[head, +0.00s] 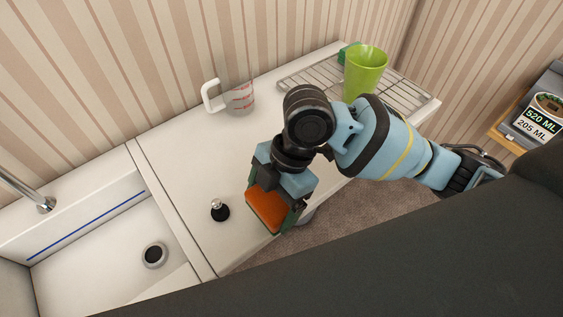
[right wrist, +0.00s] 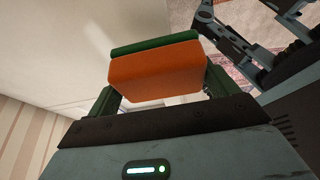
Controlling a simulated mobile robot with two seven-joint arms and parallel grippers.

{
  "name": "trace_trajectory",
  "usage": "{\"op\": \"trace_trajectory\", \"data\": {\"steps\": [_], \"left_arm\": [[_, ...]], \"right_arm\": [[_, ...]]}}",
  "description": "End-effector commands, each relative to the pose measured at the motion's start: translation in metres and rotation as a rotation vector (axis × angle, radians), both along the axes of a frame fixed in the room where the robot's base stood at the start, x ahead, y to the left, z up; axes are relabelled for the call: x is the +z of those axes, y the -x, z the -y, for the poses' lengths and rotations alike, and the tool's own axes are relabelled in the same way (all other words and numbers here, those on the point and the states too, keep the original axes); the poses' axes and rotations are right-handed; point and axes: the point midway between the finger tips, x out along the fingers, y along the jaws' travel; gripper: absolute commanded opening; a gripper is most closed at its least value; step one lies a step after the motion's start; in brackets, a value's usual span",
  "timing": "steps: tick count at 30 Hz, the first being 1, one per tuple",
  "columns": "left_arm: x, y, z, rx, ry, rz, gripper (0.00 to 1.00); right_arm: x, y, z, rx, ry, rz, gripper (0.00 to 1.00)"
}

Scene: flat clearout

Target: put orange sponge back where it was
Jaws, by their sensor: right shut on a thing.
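My right gripper (head: 277,211) is shut on the orange sponge (head: 266,210), which has a dark green layer on one side. It is near the front edge of the white counter (head: 180,150); I cannot tell whether the sponge touches the counter. In the right wrist view the orange sponge (right wrist: 155,74) sits between the two green fingers of the right gripper (right wrist: 160,85). My left gripper does not show in the head view.
A black stopper with a metal knob (head: 220,211) stands left of the sponge. A sink (head: 110,240) is at the left. A measuring jug (head: 238,98) stands at the back. A green cup (head: 364,72), a wire rack (head: 310,78) and a green item (head: 347,53) are at the far right.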

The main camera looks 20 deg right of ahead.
Motion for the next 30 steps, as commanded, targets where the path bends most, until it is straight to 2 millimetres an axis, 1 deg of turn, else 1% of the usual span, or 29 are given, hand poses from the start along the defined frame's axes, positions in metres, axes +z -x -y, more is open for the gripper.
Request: {"op": "trace_trajectory", "data": {"steps": [1,9,12,15,18,25,28,30], "left_arm": [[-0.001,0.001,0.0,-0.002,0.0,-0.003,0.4],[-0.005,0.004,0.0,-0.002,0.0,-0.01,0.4],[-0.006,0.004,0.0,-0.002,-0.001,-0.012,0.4],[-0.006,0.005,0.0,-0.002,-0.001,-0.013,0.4],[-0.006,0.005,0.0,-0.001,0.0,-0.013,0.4],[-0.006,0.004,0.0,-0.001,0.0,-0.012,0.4],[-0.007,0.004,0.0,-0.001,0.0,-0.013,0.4],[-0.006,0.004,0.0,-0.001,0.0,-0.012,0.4]], "right_arm": [[-0.002,-0.012,0.006,-0.006,0.001,-0.003,0.65],[-0.007,-0.066,0.036,-0.006,0.0,-0.002,0.65],[-0.009,-0.084,0.045,-0.004,0.0,-0.001,0.65],[-0.011,-0.096,0.051,-0.003,-0.001,-0.001,0.65],[-0.011,-0.102,0.054,-0.001,-0.002,-0.001,0.65],[-0.011,-0.105,0.056,0.0,-0.001,0.001,0.65],[-0.012,-0.112,0.06,-0.002,-0.001,0.0,0.65],[-0.023,-0.11,0.059,-0.001,0.0,-0.003,0.65]]}}
